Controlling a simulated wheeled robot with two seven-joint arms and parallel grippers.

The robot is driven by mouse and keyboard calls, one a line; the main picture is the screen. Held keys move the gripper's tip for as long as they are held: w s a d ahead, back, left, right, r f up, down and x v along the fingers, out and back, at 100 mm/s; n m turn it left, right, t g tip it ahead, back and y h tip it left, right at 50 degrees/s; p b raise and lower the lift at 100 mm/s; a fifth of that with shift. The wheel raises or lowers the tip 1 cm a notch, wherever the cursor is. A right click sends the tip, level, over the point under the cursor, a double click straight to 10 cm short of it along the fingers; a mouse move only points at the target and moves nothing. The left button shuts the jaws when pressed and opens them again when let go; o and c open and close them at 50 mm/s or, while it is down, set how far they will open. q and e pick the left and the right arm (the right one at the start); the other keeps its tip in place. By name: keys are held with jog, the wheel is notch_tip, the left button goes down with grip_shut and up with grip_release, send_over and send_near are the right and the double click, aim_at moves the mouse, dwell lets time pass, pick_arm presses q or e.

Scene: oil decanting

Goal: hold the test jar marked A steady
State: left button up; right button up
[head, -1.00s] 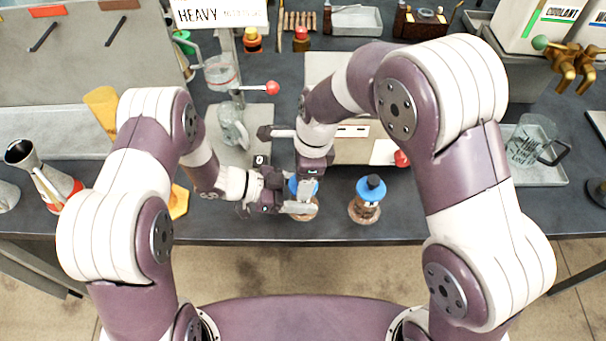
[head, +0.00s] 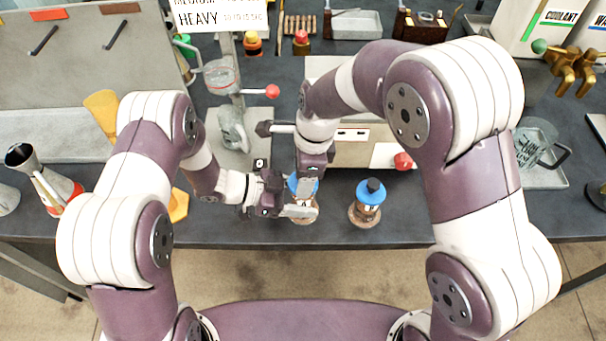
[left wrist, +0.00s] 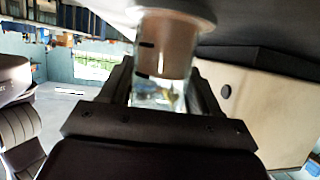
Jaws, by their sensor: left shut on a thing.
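The held test jar (head: 304,215) stands near the front edge of the dark bench, with brown contents and a blue cap. My left gripper (head: 299,210) is shut on its side from the left; its mark is mostly covered. In the left wrist view the jar (left wrist: 165,55) is glass with a brownish band, between the two dark fingers of my left gripper (left wrist: 165,92). My right gripper (head: 310,185) points down at the blue cap, touching or very close to it; its fingers are too hidden to tell their opening.
A second jar with a blue cap (head: 367,203) stands free to the right. A glass mug (head: 232,128) and a red-knobbed stand (head: 272,91) are behind. A glass pitcher (head: 533,145) sits on a tray at right. The bench front edge is close.

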jog(key=shift+r, duration=2.05)
pick_arm(q)
jog(key=o, duration=1.6)
jog(key=b+v, duration=0.1)
jog(key=v, duration=0.6)
jog(key=shift+a+r, duration=0.1)
jog(key=shift+a, duration=0.1)
pick_arm(e)
jog(key=shift+f, duration=0.55)
